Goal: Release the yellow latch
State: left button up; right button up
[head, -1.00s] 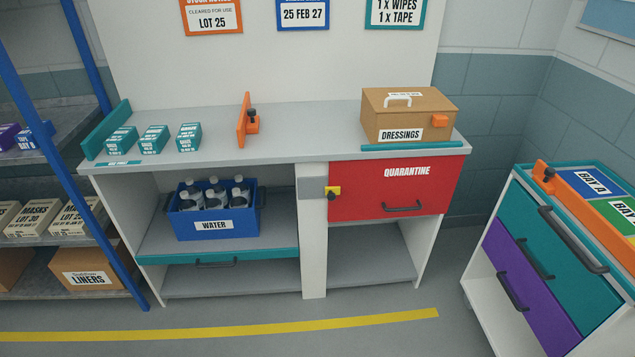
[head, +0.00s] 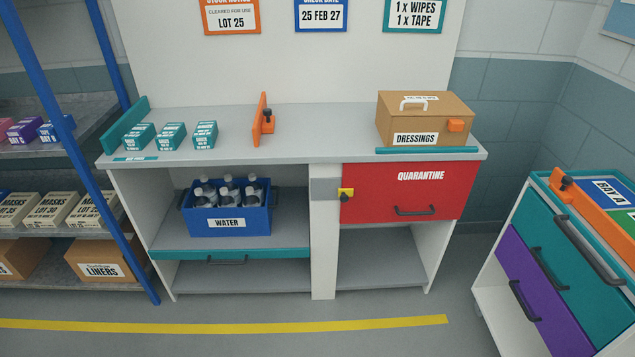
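The yellow latch (head: 346,194) is a small yellow plate with a dark knob. The red drawer looks shut and has a dark handle (head: 415,211). Neither of my grippers shows in the head view.
A cardboard DRESSINGS box (head: 423,119) stands on the grey counter (head: 310,148) above the drawer. A blue WATER crate (head: 246,221) sits on the left shelf. A cart (head: 570,262) stands at right, a blue-framed rack (head: 110,200) at left. The floor in front is clear.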

aim_at(343, 193)
jog(key=i+l+u, duration=0.1)
jog(key=i+u, duration=0.35)
jog(key=i, duration=0.6)
